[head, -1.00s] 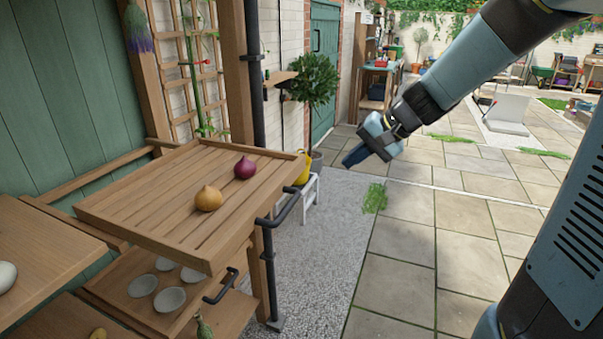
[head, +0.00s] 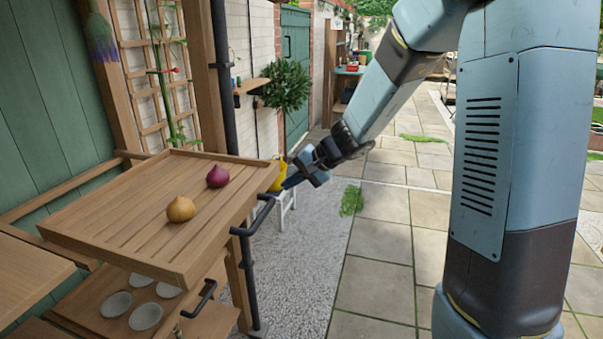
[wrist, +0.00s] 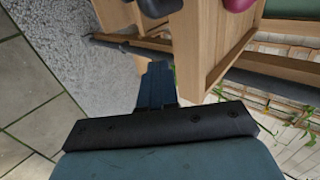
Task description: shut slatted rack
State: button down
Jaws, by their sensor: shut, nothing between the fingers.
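The slatted rack (head: 130,218) is a wooden tray with low rims, pulled out from the green wall. A yellow onion (head: 181,209) and a red onion (head: 218,176) lie on its slats. A dark bar handle (head: 254,217) is fixed along its front edge. My gripper (head: 290,182) is shut and empty, just right of the rack's far front corner. In the wrist view the shut fingers (wrist: 157,85) point toward the rack's wooden edge (wrist: 205,55). I cannot tell whether they touch it.
Below is a lower shelf (head: 95,310) with several pale bowls and its own handle (head: 200,298). A dark post (head: 232,130) stands behind the rack. A white stool (head: 284,205) stands beyond my gripper.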

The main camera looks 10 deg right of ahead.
aim_at(267, 186)
jog(key=shift+w+a, duration=0.25)
jog(key=shift+a, duration=0.35)
jog(key=shift+w+a, duration=0.3)
jog(key=shift+a, duration=0.35)
jog(key=shift+w+a, duration=0.25)
jog(key=shift+a, duration=0.35)
jog(key=shift+a, duration=0.1)
